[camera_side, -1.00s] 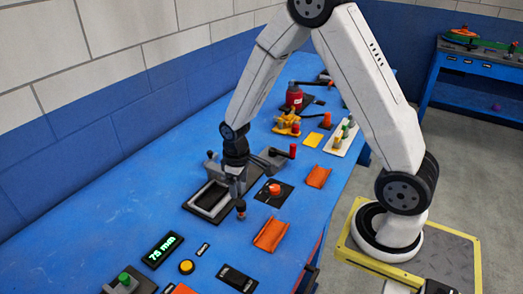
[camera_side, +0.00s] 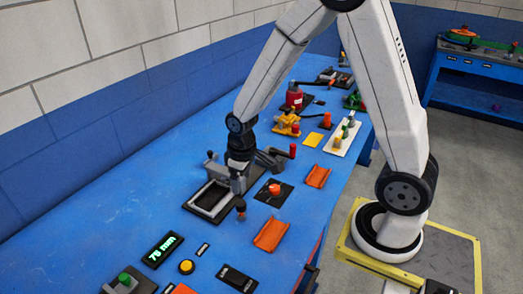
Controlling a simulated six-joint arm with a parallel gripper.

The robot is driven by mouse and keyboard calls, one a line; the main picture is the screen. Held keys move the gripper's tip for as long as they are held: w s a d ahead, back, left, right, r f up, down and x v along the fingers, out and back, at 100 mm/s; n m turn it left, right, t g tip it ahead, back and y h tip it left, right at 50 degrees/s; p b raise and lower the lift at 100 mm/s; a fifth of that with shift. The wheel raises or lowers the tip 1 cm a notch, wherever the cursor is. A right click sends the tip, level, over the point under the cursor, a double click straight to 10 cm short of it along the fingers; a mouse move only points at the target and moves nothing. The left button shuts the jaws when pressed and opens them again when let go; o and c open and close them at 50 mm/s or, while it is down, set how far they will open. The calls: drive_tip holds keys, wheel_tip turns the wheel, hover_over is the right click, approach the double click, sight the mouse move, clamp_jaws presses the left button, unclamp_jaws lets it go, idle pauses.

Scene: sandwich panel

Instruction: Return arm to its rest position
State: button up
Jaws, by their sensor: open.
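My gripper (camera_side: 237,183) points down over the near right end of a black frame-like fixture (camera_side: 206,199) on the blue bench. Its jaws are open, but they are small and dark here and partly merge with the grey clamp parts around them. I cannot tell whether the gripper touches the fixture. No separate panel is clearly visible in the jaws.
A red push button (camera_side: 275,189) and orange trays (camera_side: 271,235) lie to the right. A green-digit display (camera_side: 162,250) is at the front left. The bench's left side is clear.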

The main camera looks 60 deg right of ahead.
drive_tip(key=s+a+r+m+t, duration=0.1)
drive_tip(key=s+a+r, duration=0.2)
drive_tip(key=s+r, duration=0.2)
drive_tip(key=shift+s+t, duration=0.4)
drive_tip(key=shift+s, duration=0.85)
idle(0.6)
